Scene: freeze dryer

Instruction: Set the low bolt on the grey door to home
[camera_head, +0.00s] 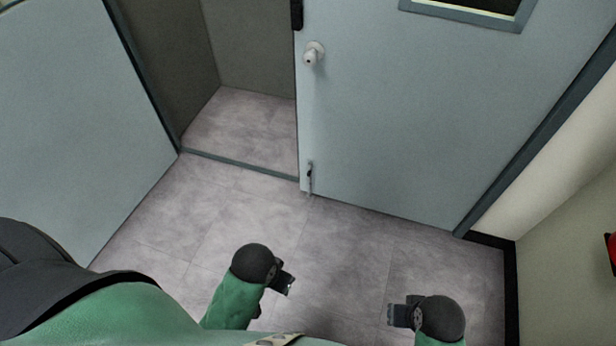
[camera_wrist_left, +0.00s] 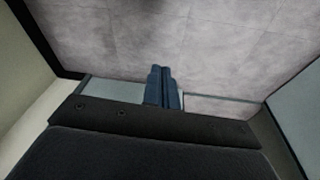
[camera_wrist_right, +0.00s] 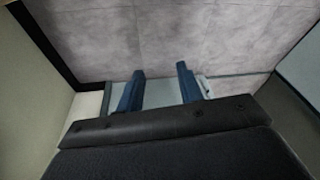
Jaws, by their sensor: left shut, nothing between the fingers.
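The grey door (camera_head: 400,120) is the right-hand leaf in the head view. The low bolt (camera_head: 309,176) is a small, thin upright fitting near the bottom of its left edge. Its lower end is close to the floor, but it is too small to tell how the bolt is set. My left gripper (camera_head: 287,286) is shut and empty, in front of the door and below the bolt in the picture. In the left wrist view its fingers (camera_wrist_left: 162,72) are together. My right gripper (camera_head: 392,316) is farther right, clear of the door. Its fingers (camera_wrist_right: 160,70) are apart and empty in the right wrist view.
A round white knob (camera_head: 313,54) is higher on the same door edge. Left of it is a doorway with a sill (camera_head: 235,165), and another grey panel (camera_head: 75,110) stands at the left. A wall (camera_head: 570,200) closes the right side. The floor (camera_head: 340,250) before the door is bare.

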